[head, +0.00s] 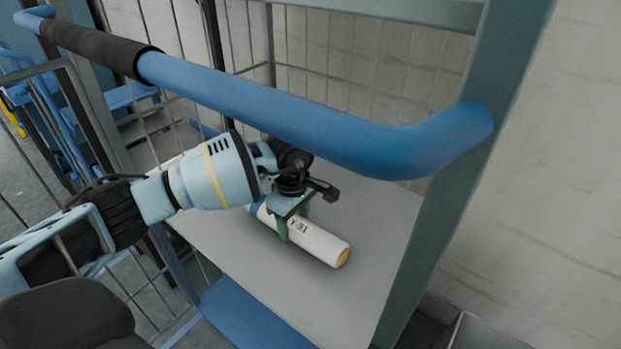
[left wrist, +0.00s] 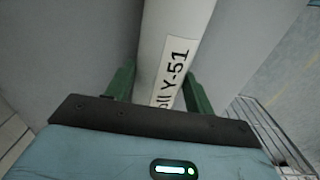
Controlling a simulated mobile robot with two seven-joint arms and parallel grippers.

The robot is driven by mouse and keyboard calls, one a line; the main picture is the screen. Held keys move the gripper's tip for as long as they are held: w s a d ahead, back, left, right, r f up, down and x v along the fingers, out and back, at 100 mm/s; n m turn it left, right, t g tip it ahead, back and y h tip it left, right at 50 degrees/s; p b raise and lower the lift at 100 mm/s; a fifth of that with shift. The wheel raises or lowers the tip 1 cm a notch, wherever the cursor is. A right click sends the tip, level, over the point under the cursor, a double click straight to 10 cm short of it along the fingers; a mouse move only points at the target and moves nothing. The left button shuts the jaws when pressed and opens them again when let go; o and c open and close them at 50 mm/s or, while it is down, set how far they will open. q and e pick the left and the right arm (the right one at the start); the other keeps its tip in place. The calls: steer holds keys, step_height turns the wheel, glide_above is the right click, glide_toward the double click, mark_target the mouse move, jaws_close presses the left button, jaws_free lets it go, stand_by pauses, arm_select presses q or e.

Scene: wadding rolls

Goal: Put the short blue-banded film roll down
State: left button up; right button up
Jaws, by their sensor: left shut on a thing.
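The short film roll (head: 320,243) is white, with a blue band at its far left end, a brown core at its near end and a label reading Y-51. It lies lengthwise at or just above the grey shelf (head: 290,290) of a cage trolley; I cannot tell whether it touches. My left gripper (head: 293,222) is over the roll from above, its green fingers shut on either side of it. In the left wrist view the roll (left wrist: 178,35) runs between the two green fingers (left wrist: 160,92). My right gripper is not in view.
The trolley's thick blue handle bar (head: 300,115) crosses above my left arm. A grey post (head: 450,170) stands at the right, and wire mesh (head: 350,60) closes the back. The shelf around the roll is bare. A blue lower edge (head: 250,315) shows in front.

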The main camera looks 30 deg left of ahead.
mark_target(294, 220)
arm_select(q)
steer(key=shift+w+f, duration=0.1)
steer(key=shift+f, duration=0.35)
steer(key=o, duration=1.3)
steer(key=r, duration=0.9)
steer(key=r+p, duration=0.1)
steer(key=r, duration=0.3)
steer(key=shift+s+r, duration=0.15)
steer(key=shift+s, duration=0.1)
